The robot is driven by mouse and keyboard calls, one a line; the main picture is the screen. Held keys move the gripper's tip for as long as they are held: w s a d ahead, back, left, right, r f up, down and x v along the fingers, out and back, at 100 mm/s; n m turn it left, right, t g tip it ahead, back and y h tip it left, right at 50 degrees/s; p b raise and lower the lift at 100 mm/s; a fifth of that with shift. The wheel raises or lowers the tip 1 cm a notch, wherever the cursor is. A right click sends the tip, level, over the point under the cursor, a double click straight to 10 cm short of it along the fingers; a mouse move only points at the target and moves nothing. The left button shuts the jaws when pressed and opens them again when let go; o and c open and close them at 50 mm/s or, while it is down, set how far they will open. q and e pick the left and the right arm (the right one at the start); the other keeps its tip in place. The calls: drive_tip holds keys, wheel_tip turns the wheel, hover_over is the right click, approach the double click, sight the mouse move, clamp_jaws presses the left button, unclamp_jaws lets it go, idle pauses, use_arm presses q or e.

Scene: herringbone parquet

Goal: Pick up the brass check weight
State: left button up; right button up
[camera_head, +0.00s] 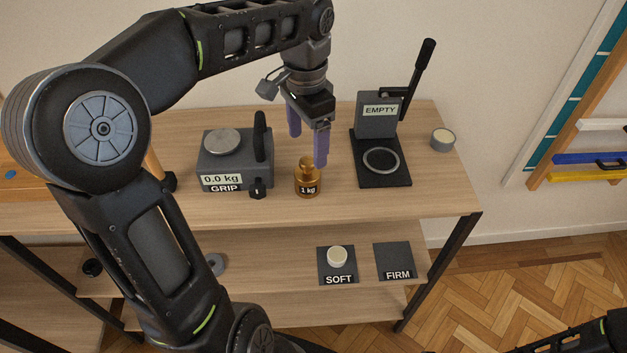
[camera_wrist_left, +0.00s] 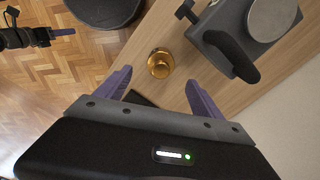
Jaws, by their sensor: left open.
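The brass check weight (camera_head: 307,184), marked 1 kg, stands upright on the top shelf, beside the grip scale. My left gripper (camera_head: 308,150) points down just above it, open and empty, with purple fingers apart. One fingertip appears close to the weight's knob in the head view; I cannot tell whether they touch. In the left wrist view the weight (camera_wrist_left: 160,63) shows beyond and between the open fingertips (camera_wrist_left: 160,78). My right gripper (camera_wrist_left: 62,32) shows small at the upper left of that view, its jaw state unclear.
The grip scale (camera_head: 223,172), reading 0.0 kg, stands left of the weight. A lever press (camera_head: 379,122) marked EMPTY stands right, with a small grey-sided cylinder (camera_head: 442,140) beyond. The lower shelf holds the SOFT pad (camera_head: 338,278), bearing a pale round piece, and the bare FIRM pad (camera_head: 394,258).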

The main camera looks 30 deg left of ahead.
sight(309, 160)
use_arm(q)
drive_tip(key=f+b, duration=0.1)
drive_tip(key=f, duration=0.1)
drive_tip(key=f+b, duration=0.1)
drive_tip(key=f, duration=0.1)
drive_tip(key=shift+w+b, duration=0.25)
drive_tip(key=shift+b, duration=0.05)
use_arm(e)
drive_tip(key=f, duration=0.3)
drive_tip(key=shift+w+a+f, duration=0.15)
drive_tip(key=shift+w+f, duration=0.1)
drive_tip(key=shift+w, duration=0.1)
use_arm(q)
drive_tip(key=shift+f, duration=1.25)
use_arm(e)
drive_tip(key=shift+r, duration=0.1)
use_arm(q)
drive_tip(key=shift+s+a+f+p, duration=0.15)
drive_tip(key=shift+f+p, duration=0.35)
drive_tip(key=shift+f, duration=2.1)
use_arm(e)
drive_tip(key=shift+r, duration=0.35)
